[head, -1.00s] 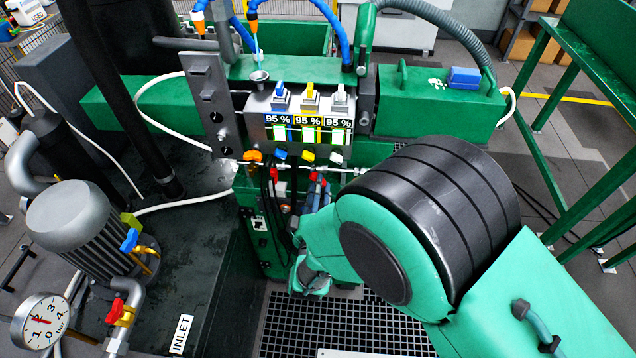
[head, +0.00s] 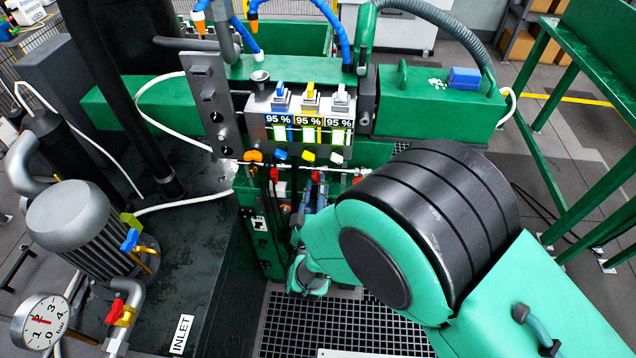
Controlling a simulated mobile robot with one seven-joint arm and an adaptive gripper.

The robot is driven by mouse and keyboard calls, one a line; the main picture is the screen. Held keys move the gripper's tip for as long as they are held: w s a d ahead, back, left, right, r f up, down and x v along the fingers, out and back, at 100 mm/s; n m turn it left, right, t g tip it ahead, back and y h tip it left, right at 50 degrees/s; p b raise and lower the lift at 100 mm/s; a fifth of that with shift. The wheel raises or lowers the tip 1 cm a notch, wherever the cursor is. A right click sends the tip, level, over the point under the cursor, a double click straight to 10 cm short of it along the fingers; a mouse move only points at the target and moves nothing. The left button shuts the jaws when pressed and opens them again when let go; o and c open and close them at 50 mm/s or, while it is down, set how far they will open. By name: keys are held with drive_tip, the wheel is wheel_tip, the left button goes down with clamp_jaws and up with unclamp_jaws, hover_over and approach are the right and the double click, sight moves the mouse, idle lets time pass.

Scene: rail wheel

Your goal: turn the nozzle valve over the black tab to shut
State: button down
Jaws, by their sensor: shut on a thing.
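A row of small nozzle valves runs along a pipe below the coloured blocks, in the middle of the head view. A red valve handle (head: 316,176) sits at the tip of my gripper (head: 318,187), which reaches up to it from below and appears shut on it. My own wrist and arm hide part of the gripper and the area below it. Another red handle (head: 273,174) is to the left and one more (head: 357,181) to the right, beside my arm. I cannot make out the black tab clearly.
Blue (head: 280,155), yellow (head: 308,156) and white (head: 336,158) blocks sit just above the valves, with an orange one (head: 252,156) to their left. Dark hoses (head: 267,205) hang left of my gripper. A panel with several 95 % labels (head: 309,122) stands above.

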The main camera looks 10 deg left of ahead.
drive_tip(key=shift+w+a+r+m, duration=0.25)
drive_tip(key=shift+a+r+m, duration=0.3)
drive_tip(key=shift+r+m, duration=0.35)
drive_tip(key=shift+f, duration=0.1)
drive_tip(key=shift+a+m, duration=0.1)
drive_tip(key=shift+m, duration=1)
drive_tip(key=c, duration=1.8)
unclamp_jaws()
drive_tip(key=shift+o, duration=0.6)
drive_tip(key=shift+s+d+f, duration=0.2)
drive_tip(key=shift+d+f, duration=0.05)
drive_tip(key=shift+f, duration=0.15)
drive_tip(key=s, duration=0.7)
drive_tip(key=shift+f+p, duration=0.15)
drive_tip(key=shift+p, duration=0.2)
drive_tip(key=shift+w+d, duration=0.1)
